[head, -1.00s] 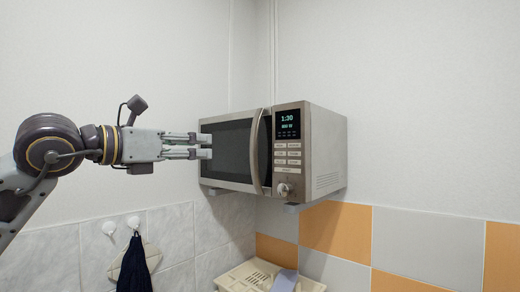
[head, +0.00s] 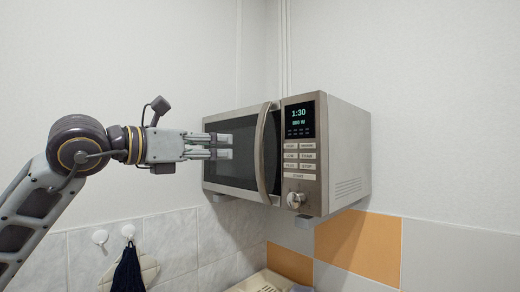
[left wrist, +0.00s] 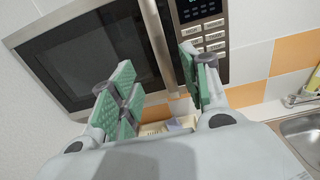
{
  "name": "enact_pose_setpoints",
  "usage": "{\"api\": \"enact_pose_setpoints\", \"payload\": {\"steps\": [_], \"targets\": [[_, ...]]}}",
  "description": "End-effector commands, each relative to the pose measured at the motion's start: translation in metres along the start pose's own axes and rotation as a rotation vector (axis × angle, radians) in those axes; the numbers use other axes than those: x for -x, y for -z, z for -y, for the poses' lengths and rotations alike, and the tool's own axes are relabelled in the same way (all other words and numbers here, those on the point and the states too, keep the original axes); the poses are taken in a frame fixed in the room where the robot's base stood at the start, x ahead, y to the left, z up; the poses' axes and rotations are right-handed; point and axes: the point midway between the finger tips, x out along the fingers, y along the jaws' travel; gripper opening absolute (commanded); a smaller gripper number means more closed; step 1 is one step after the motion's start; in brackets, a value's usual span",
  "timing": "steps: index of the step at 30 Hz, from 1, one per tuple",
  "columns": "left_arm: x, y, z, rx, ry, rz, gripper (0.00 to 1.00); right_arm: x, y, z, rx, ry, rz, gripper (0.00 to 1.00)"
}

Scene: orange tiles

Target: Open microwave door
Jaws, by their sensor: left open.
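The silver microwave (head: 345,150) is mounted in the corner with its dark-windowed door (head: 236,180) shut. Its curved vertical handle (head: 266,155) runs along the right edge of the door. My left gripper (head: 230,146) is open and empty, in front of the door window and left of the handle in the head view. In the left wrist view, the handle (left wrist: 157,45) shows beyond and between the green-padded fingers of my left gripper (left wrist: 156,60), with no visible contact. My right gripper is not in view.
The control panel (head: 300,135) and knob (head: 295,200) are right of the handle. Below are a cream rack (head: 262,282) and a dark cloth (head: 127,272) hanging from a hook. A sink (left wrist: 302,132) shows at the right in the left wrist view.

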Motion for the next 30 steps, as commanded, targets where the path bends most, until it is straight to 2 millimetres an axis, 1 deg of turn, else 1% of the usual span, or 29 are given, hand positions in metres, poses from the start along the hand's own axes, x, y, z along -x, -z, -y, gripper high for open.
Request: {"api": "enact_pose_setpoints", "payload": {"steps": [8,13,17,30], "targets": [[-0.003,0.000,0.000,0.001,0.001,0.000,0.46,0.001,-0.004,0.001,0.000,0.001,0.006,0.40],[-0.013,-0.001,0.000,0.001,0.002,0.000,0.46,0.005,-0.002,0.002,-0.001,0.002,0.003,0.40],[-0.026,-0.001,0.000,0.002,0.002,-0.001,0.46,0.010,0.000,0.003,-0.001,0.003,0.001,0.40],[-0.084,-0.002,0.001,0.000,0.002,-0.001,0.46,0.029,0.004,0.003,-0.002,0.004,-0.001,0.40]]}}
